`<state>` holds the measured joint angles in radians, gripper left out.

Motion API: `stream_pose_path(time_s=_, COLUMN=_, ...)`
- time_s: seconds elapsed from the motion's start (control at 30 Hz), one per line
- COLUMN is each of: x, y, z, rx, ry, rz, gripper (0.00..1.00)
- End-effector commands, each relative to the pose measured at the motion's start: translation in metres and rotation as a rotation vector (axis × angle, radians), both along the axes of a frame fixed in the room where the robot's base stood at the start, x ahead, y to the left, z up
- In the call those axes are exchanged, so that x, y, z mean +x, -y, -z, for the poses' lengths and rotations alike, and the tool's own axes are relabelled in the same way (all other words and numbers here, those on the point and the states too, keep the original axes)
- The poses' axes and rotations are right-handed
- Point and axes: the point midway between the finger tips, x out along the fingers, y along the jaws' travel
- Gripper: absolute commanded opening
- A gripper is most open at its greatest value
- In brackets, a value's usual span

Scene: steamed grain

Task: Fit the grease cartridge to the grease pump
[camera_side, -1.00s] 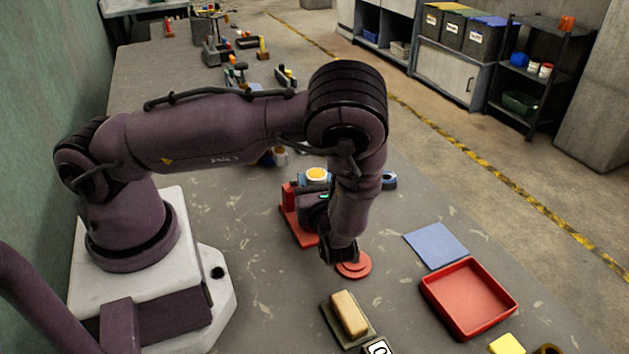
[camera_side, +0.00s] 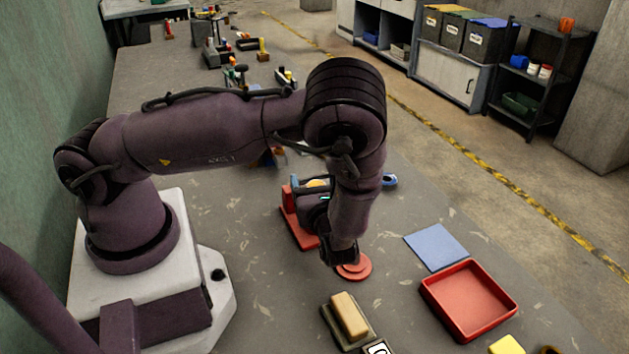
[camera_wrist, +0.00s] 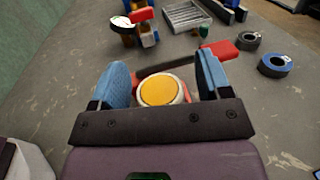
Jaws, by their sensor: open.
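The grease cartridge, a round white body with a yellow top (camera_wrist: 160,90), stands between the two blue fingers of my gripper (camera_wrist: 163,77) in the wrist view. Gaps show on both sides of it, so the gripper is open around it. In the side view the yellow top (camera_side: 317,184) is partly hidden by my gripper (camera_side: 312,186). A red stand with a flat base (camera_side: 300,230), apparently the grease pump, is right beside and below the gripper. A red part of it (camera_wrist: 220,50) shows behind the right finger. Whether the cartridge is seated in it is hidden.
A red round disc (camera_side: 355,267) lies under my wrist. A blue mat (camera_side: 436,247), a red tray (camera_side: 428,298) and a tan block on a dark base (camera_side: 349,314) lie nearer.

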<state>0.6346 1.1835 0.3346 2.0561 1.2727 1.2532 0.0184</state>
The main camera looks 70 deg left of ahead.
Motion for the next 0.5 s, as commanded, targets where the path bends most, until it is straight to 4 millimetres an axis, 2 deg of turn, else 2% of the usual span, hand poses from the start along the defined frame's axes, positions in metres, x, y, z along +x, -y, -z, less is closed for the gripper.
stream_pose_path(time_s=0.17, x=-0.005, y=0.029, z=0.0, rx=-0.003, ry=0.0, rz=0.005, gripper=0.71)
stream_pose_path(time_s=0.5, x=-0.019, y=0.1, z=0.0, rx=-0.001, ry=0.001, rz=0.004, gripper=0.71)
